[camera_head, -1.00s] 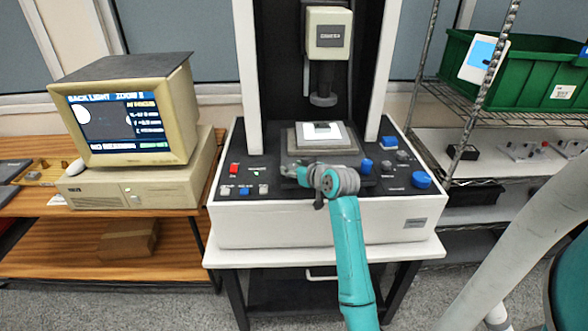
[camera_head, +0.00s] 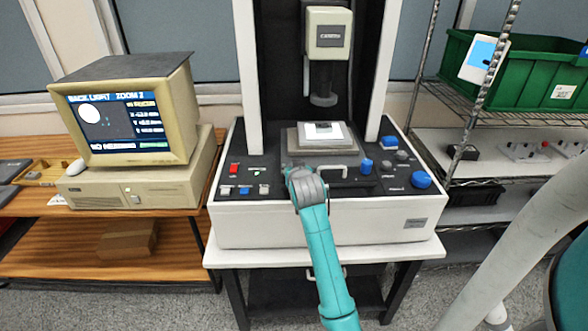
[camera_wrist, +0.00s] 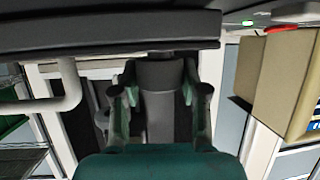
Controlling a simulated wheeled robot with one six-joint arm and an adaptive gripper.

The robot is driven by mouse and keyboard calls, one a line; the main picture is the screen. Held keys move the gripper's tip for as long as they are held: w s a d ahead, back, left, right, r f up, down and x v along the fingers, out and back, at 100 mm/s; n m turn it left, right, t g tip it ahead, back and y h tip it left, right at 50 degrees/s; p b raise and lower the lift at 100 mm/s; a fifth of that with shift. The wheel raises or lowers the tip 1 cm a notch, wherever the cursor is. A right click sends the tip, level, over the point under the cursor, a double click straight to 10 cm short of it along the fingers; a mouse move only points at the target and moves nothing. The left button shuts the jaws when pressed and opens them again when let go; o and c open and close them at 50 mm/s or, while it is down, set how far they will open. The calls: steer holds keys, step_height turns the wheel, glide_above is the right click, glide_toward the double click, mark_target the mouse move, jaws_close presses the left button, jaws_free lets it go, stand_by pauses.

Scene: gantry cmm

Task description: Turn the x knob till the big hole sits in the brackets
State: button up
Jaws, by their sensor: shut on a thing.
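My gripper (camera_wrist: 160,95) has its two fingers on either side of a dark grey round knob (camera_wrist: 160,75) in the wrist view, shut on it. The knob's label cannot be read. In the head view my wrist hides the gripper and knob at the front left of the machine's console (camera_head: 270,170). The monitor screen (camera_head: 122,145) shows a large white disc, the big hole (camera_head: 90,115), at the upper left of its dark picture. Small bracket-like marks (camera_head: 107,122) lie right of the disc, apart from it.
A pale part (camera_head: 322,132) lies on the stage under the camera head (camera_head: 328,35). A white handle bar (camera_head: 345,172) stands right of my wrist. Blue knobs (camera_head: 421,179) and (camera_head: 366,167) sit on the right console. A red button (camera_head: 234,169) is at left.

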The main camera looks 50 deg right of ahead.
steer(key=m+g+h, duration=0.1)
steer(key=m+g, duration=0.2)
steer(key=m+g+h, duration=0.2)
steer(key=shift+w+m+g, duration=0.15)
steer(key=shift+m+g, duration=0.25)
stand_by(0.4)
steer(key=o, duration=1.2)
steer(key=shift+c, duration=0.2)
steer(key=shift+a+h, duration=0.1)
steer(key=shift+h, duration=0.2)
steer(key=v, duration=1.2)
steer(key=shift+w, duration=0.1)
